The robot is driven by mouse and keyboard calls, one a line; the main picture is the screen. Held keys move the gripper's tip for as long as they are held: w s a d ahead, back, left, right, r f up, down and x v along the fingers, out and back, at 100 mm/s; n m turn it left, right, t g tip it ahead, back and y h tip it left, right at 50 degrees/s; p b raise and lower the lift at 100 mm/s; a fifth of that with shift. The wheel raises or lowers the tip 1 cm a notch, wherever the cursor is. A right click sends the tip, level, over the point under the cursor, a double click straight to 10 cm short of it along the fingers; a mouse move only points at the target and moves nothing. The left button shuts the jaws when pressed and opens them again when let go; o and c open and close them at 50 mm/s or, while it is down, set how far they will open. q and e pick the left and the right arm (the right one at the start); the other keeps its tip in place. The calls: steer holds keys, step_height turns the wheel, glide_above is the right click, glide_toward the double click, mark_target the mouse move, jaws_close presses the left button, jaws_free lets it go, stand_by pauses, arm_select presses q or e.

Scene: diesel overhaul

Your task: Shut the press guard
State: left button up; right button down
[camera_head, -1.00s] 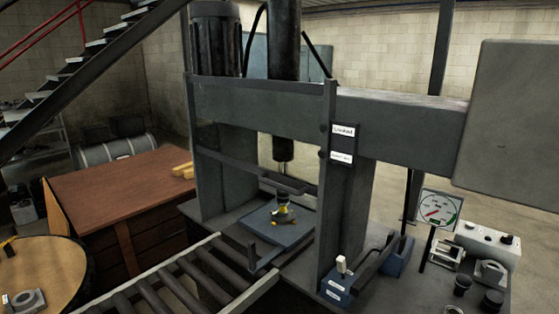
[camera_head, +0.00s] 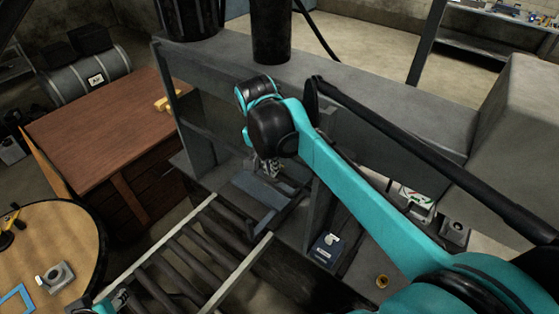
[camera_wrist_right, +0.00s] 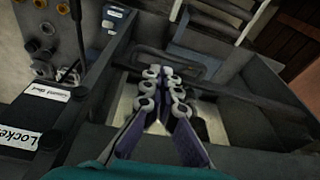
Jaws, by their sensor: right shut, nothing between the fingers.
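The grey press (camera_head: 205,62) stands in the middle of the head view, its opening partly hidden by my right arm. A dark bar (camera_head: 212,142), which looks like the guard, crosses the front of the opening. In the right wrist view a dark bar with a looped part (camera_wrist_right: 240,91) runs past my fingertips. My right gripper (camera_head: 268,168) is in front of the opening; its fingers (camera_wrist_right: 165,82) are together and empty. I cannot tell whether they touch the bar. My left gripper (camera_head: 118,298) is low at the left, small and unclear.
A roller conveyor (camera_head: 183,268) leads up to the press. A brown bench (camera_head: 100,118) and a round table (camera_head: 50,245) stand to the left. A small blue box (camera_head: 327,247) sits right of the opening. Labels reading "Guard Shut" (camera_wrist_right: 68,95) and "Locked" (camera_wrist_right: 20,138) are on the press upright.

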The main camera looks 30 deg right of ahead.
step_height(320, 180, up, 3)
steer(key=m+p, duration=0.1)
glide_toward(281, 190)
steer(key=f, duration=0.4)
steer(key=d+f, duration=0.1)
steer(key=f, duration=0.1)
steer(key=shift+w+f, duration=0.35)
steer(key=shift+f, duration=0.05)
arm_select(q)
steer(key=shift+s+r, duration=0.1)
steer(key=shift+r, duration=0.85)
step_height(281, 190, down, 23)
steer(key=b, duration=2.3)
steer(key=shift+f+b, duration=0.2)
steer(key=shift+b, duration=0.2)
arm_select(e)
step_height(281, 190, down, 31)
arm_select(q)
steer(key=shift+s+a, duration=0.1)
arm_select(e)
steer(key=shift+s+a+r, duration=0.1)
steer(key=shift+s+a, duration=0.05)
